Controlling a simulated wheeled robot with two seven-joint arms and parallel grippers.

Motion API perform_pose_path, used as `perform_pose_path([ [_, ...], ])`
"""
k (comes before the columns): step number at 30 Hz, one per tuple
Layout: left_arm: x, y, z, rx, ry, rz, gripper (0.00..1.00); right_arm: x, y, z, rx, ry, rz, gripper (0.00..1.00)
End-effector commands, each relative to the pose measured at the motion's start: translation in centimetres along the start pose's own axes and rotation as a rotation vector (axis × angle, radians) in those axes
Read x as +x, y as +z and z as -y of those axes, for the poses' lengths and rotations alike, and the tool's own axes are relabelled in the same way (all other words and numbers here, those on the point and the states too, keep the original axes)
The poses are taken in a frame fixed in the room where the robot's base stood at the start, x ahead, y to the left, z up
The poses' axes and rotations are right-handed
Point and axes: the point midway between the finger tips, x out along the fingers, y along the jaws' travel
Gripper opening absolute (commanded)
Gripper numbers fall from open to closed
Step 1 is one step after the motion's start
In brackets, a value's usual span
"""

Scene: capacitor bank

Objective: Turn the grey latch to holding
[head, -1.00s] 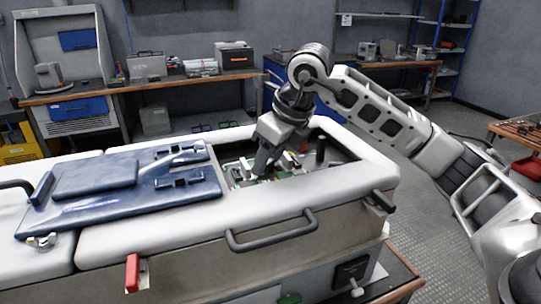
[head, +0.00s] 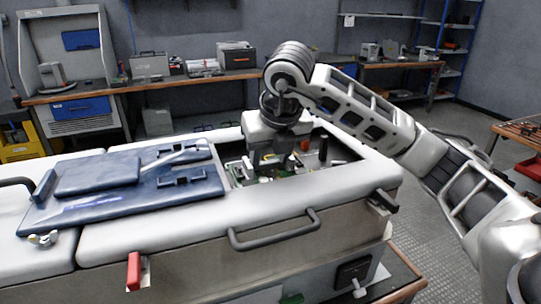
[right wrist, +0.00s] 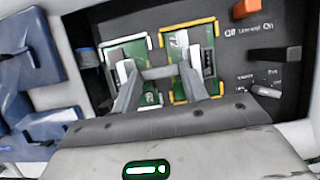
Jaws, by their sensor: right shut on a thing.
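My right gripper (head: 256,170) reaches down into the open bay of the white cabinet (head: 205,236). In the right wrist view its two fingers (right wrist: 157,78) are closed on a short, light grey bar (right wrist: 157,72), which looks like the grey latch. The bar lies crosswise between two green circuit cards, one with a white frame (right wrist: 143,50) and one with a yellow frame (right wrist: 212,62). The gripper hides the bar in the head view. I cannot read its set position. My left gripper is not in view.
Right of the cards are an orange-tipped switch (right wrist: 246,8), a black block (right wrist: 289,54) and a grey lever (right wrist: 266,91) beside small lettering. A blue panel (head: 120,192) lies on the cabinet top at left.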

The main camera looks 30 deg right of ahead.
Motion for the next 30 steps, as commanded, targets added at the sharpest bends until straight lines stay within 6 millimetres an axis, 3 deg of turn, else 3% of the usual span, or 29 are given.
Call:
perform_pose_path([
  [11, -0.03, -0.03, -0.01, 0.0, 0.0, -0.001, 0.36, -0.04, 0.04, 0.0, 0.006, -0.002, 0.001, 0.21],
  [12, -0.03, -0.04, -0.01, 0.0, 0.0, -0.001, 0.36, -0.04, 0.04, 0.0, 0.006, -0.002, 0.001, 0.46],
  [14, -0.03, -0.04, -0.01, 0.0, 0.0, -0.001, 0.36, -0.04, 0.04, 0.0, 0.006, -0.001, 0.001, 0.63],
  [15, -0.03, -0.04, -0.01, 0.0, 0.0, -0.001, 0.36, -0.03, 0.03, 0.0, 0.006, -0.001, 0.001, 0.65],
  [30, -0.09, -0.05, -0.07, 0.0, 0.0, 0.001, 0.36, 0.09, -0.08, 0.12, -0.065, 0.026, -0.005, 0.65],
])
